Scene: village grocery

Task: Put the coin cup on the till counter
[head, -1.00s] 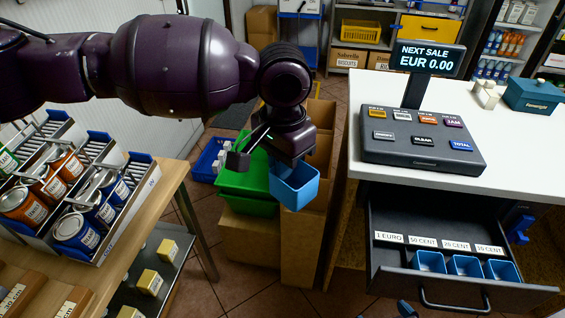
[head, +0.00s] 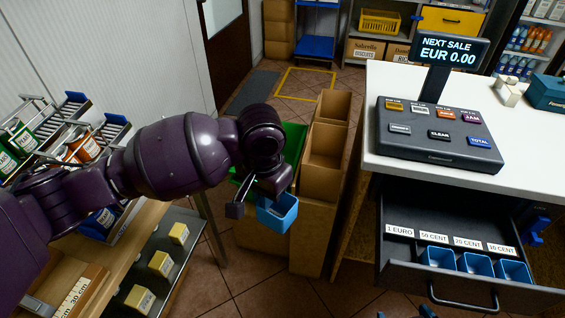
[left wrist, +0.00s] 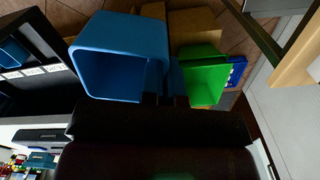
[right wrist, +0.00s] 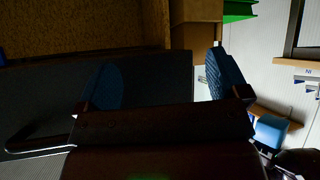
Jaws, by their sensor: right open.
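The blue coin cup (head: 279,213) hangs in the air left of the till counter (head: 393,170), below its white top. My left gripper (head: 257,200) is shut on the cup's wall. The cup also shows large in the left wrist view (left wrist: 118,55), open and seemingly empty, and small in the right wrist view (right wrist: 270,132). My right gripper (right wrist: 165,85) is open and empty, facing the dark drawer front; in the head view only its fingertips show at the bottom edge.
The open drawer (head: 400,272) juts out below, holding three blue cups. Cardboard boxes (head: 325,165) and a green crate (head: 294,145) stand left of the counter.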

